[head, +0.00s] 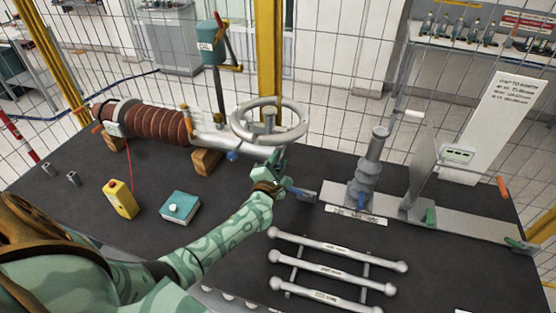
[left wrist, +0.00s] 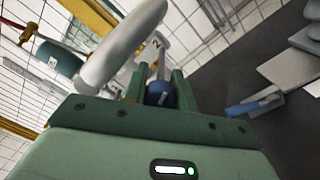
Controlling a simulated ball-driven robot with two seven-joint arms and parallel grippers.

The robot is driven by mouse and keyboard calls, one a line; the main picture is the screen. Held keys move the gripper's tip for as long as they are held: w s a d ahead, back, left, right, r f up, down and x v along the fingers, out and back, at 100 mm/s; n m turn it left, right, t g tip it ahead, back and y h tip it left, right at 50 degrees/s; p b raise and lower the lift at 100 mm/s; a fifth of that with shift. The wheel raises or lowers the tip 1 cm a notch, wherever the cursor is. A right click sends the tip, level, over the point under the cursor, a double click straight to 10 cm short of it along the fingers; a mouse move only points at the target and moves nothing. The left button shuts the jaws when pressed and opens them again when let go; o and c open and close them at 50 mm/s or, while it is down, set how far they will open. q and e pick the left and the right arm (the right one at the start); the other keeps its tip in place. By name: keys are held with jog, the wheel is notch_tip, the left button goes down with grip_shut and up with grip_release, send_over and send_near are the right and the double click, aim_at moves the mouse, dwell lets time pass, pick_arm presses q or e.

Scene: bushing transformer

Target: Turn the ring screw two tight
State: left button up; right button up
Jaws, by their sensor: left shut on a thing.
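My left gripper (head: 277,160) is at the right end of the grey bushing fitting, just below the grey handwheel (head: 270,119). In the left wrist view its two green fingers (left wrist: 158,92) are shut on a round blue screw head (left wrist: 160,94). A label "2" shows on the grey part just behind that head, so I take it as ring screw two. The gripper hides the screw in the head view. Another blue screw (head: 233,156) sits further left under the grey fitting of the brown ribbed bushing (head: 158,124). My right gripper is out of view.
A blue-handled grey bracket (head: 301,193) lies close to the right of my gripper; it also shows in the left wrist view (left wrist: 255,103). A ribbed grey post (head: 370,170) stands further right. Barbell-like rods (head: 335,247), a yellow box (head: 121,200) and a teal box (head: 180,207) rest on the dark table.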

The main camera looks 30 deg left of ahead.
pick_arm(q)
jog(key=m+p, duration=0.1)
jog(key=m, duration=0.4)
jog(key=shift+m, duration=0.4)
jog(key=m+p, duration=0.1)
jog(key=m, duration=0.4)
jog(key=shift+m+h+p, duration=0.3)
jog(key=shift+p, duration=0.1)
jog(key=m+p, duration=0.1)
jog(key=m, duration=0.4)
jog(key=shift+d+f+m, duration=0.1)
jog(key=shift+m, duration=0.2)
jog(key=shift+f+m+p, duration=0.1)
jog(key=shift+m+p, duration=0.35)
jog(key=shift+m, duration=1.75)
jog(key=o, duration=1)
